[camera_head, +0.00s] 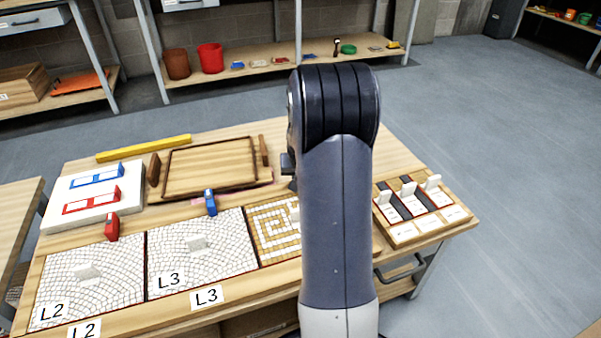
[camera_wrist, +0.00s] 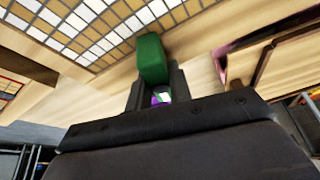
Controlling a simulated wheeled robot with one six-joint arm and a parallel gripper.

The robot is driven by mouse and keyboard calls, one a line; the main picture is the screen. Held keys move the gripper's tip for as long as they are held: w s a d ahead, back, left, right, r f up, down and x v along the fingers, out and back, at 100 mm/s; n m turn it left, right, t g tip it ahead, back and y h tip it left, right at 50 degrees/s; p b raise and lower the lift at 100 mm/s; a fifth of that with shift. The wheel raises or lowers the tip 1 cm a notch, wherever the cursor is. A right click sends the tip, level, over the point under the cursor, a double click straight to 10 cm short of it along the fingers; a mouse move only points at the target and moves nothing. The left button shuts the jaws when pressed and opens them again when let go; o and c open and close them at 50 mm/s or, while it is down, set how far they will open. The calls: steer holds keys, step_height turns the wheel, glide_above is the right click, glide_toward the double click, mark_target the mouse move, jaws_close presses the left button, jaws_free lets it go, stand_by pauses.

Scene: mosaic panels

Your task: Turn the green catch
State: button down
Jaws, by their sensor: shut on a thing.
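The green catch (camera_wrist: 152,58) shows in the wrist view at the edge of a gold-and-white mosaic panel (camera_wrist: 75,25). My gripper (camera_wrist: 158,88) is shut on the green catch, with its fingers at the catch's near end. In the head view my arm hides the green catch and my gripper. The same mosaic panel (camera_head: 268,240) shows there left of my arm, partly covered by it.
A red catch (camera_head: 112,227) and a blue catch (camera_head: 210,202) stand at the back edges of two white mosaic panels. A wooden tray (camera_head: 168,171) lies behind. A board with white tabs (camera_head: 404,229) is at right.

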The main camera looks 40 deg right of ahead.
steer(key=m+g+h+b, duration=0.1)
steer(key=m, duration=0.3)
steer(key=shift+f, duration=0.15)
steer(key=m+g+h+b, duration=0.1)
steer(key=m+b, duration=0.1)
steer(key=m, duration=0.2)
steer(key=m+g, duration=0.1)
steer(key=m, duration=0.2)
steer(key=shift+g, duration=0.4)
steer(key=shift+m+g, duration=0.6)
steer(key=shift+m, duration=1.3)
steer(key=c, duration=1.3)
jaws_free()
